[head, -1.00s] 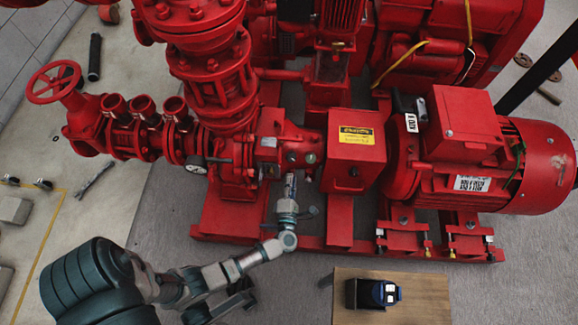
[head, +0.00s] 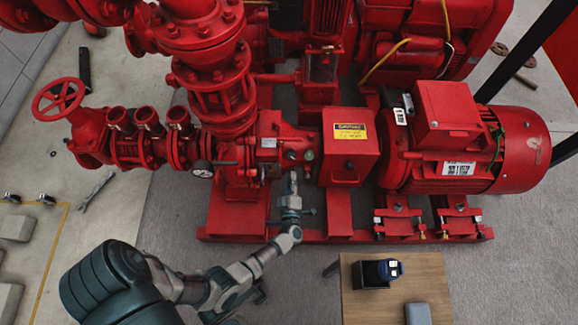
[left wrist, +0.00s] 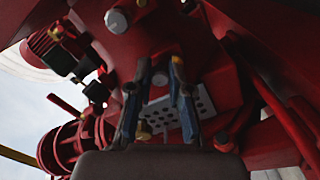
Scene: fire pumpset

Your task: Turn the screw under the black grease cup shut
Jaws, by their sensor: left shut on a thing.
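My left gripper (head: 292,180) reaches up to the front of the red pump housing (head: 270,143), just below two small round fittings. One of them, a small dark fitting (head: 291,155), looks like the black grease cup, but it is too small to be sure. In the left wrist view the two fingers of my left gripper (left wrist: 160,68) point at the housing, with a narrow gap between the tips. The gripper is shut on a small part there, apparently the screw, which the fingers mostly hide. My right gripper is not in view.
A red box with a yellow label (head: 350,135) and a red motor (head: 470,150) stand to the right. The red base frame (head: 340,222) runs below. A wooden table (head: 400,280) with a dark box (head: 371,273) stands front right.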

